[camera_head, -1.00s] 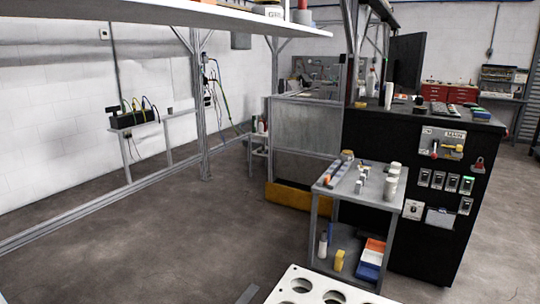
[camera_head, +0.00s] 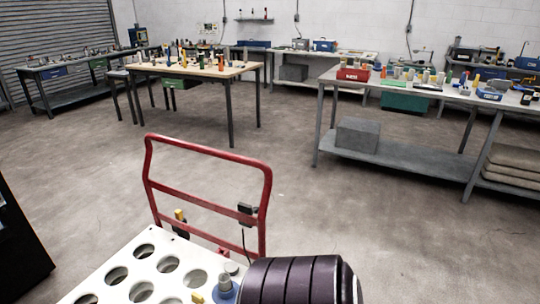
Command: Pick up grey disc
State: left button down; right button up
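I cannot make out a grey disc for sure in the head view. A small pale grey round piece (camera_head: 232,268) stands near the front edge of the white plate with round holes (camera_head: 128,262); it is too small to tell what it is. A blue-grey round part (camera_head: 225,291) sits just in front of it. A large dark ribbed cylinder (camera_head: 295,281) covers the bottom middle and hides part of the plate. Neither of my grippers is in view.
A red tubular frame (camera_head: 210,152) stands beyond the plate. A wooden-topped table (camera_head: 150,69) stands at the back left. A grey bench (camera_head: 345,82) with many small items stands at the right. Open concrete floor lies between.

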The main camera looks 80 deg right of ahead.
aim_at(231, 268)
jog(key=z, duration=2.1)
